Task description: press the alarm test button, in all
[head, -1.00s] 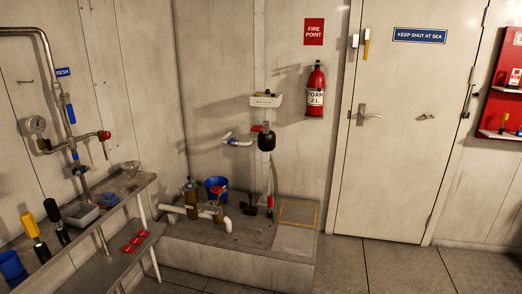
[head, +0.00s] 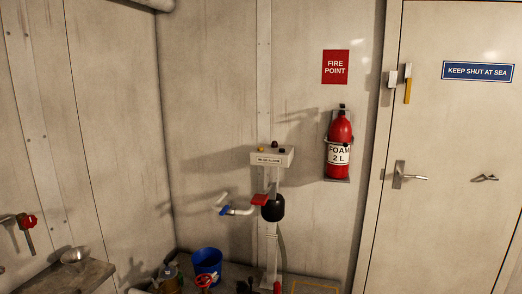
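A pale alarm box (head: 272,158) stands on a post near the middle of the head view, with a small label on its front that seems to read "BILGE ALARM". On its sloped top are a small amber knob or lamp (head: 261,149) at the left and dark knobs (head: 275,144) further right. They are too small to tell which is the test button. Neither of my grippers is in view, and nothing touches the box.
Below the box are a red handle (head: 260,199), a black rounded body (head: 273,208) and a white pipe with a blue part (head: 237,210). A blue bucket (head: 206,262) stands lower left. A red extinguisher (head: 340,145) hangs right, beside a closed door (head: 450,150).

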